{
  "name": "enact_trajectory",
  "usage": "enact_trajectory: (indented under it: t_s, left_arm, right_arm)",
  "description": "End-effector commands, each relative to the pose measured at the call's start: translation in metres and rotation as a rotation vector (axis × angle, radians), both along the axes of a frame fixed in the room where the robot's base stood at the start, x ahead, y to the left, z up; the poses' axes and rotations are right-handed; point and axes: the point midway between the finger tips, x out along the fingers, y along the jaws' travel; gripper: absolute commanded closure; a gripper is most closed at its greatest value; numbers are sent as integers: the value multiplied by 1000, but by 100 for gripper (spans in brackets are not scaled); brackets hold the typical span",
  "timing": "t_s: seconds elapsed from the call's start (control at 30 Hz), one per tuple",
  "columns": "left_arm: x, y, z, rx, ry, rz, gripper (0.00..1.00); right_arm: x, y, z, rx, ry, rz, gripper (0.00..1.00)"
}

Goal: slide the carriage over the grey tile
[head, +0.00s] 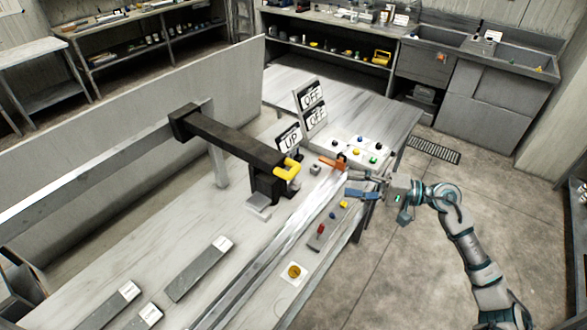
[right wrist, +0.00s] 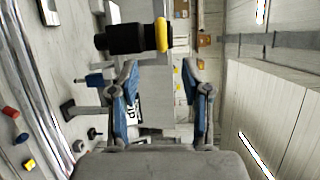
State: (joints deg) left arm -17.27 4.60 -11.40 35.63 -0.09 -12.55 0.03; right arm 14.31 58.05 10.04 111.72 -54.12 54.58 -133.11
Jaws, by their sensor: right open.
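The carriage is a black arm (head: 230,140) reaching over the table from a long grey rail (head: 100,175), with a yellow handle (head: 287,170) at its free end. A black block hangs under that end, just above or touching a small grey tile (head: 258,208); I cannot tell which. A longer grey tile (head: 198,272) with a white label lies nearer. My right gripper (head: 350,187) is open and empty, right of the yellow handle and apart from it. In the right wrist view the black arm and yellow handle (right wrist: 162,35) show beyond the open fingers (right wrist: 160,78). My left gripper is out of view.
A shiny metal strip (head: 270,245) runs along the table between the carriage and the right edge. Small coloured parts and a white button panel (head: 357,150) sit near my right gripper. Signs (head: 290,138) reading UP and OFF stand behind the handle. A partition (head: 130,110) stands behind the rail.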

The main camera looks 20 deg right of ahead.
Motion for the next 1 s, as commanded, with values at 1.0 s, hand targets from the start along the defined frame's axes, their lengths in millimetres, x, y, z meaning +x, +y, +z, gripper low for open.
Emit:
enact_trajectory:
  t_s: [1.0]
  left_arm:
    - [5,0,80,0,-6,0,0]
  right_arm:
    - [84,150,-6,-7,-9,4,52]
